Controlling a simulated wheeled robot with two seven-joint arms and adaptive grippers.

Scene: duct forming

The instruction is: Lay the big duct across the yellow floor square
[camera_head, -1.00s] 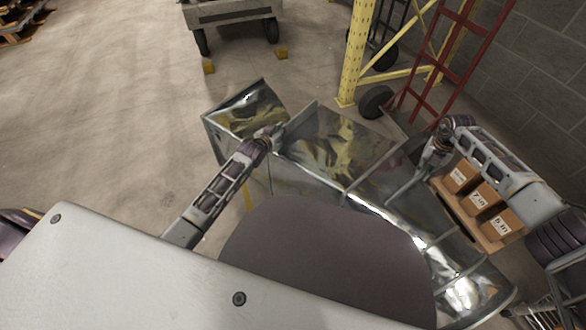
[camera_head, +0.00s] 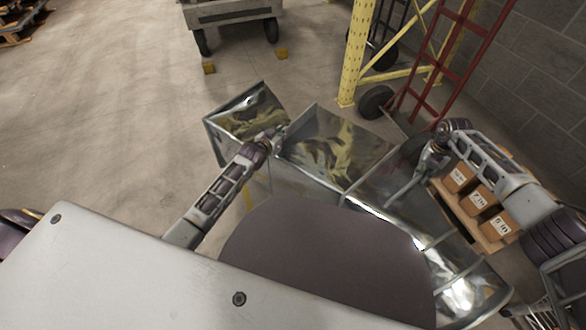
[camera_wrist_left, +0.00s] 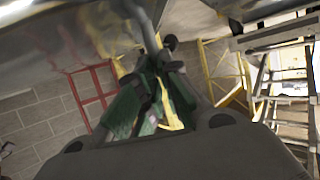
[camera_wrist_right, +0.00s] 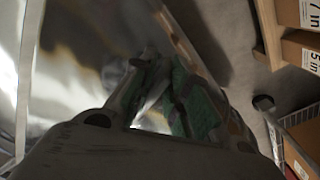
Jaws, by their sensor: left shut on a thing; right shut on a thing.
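The big duct (camera_head: 335,150) is a long, shiny sheet-metal piece with raised seams. In the head view it slants from the upper left to the lower right in front of me, partly hidden by my body. My left gripper (camera_head: 277,133) is shut on the duct near its far left section; the left wrist view shows its green-padded fingers (camera_wrist_left: 150,92) at a metal edge. My right gripper (camera_head: 438,146) is shut on the duct's right side; its fingers also show in the right wrist view (camera_wrist_right: 150,85). A short yellow strip (camera_head: 249,196), perhaps the floor square, shows beside the duct; the rest is hidden.
A pallet (camera_head: 490,240) with cardboard boxes (camera_head: 478,202) stands close to the duct's right side. A red hand truck (camera_head: 445,60) and a yellow rack post (camera_head: 356,55) stand behind. A grey cart (camera_head: 232,14) is at the back. Floor at left is clear.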

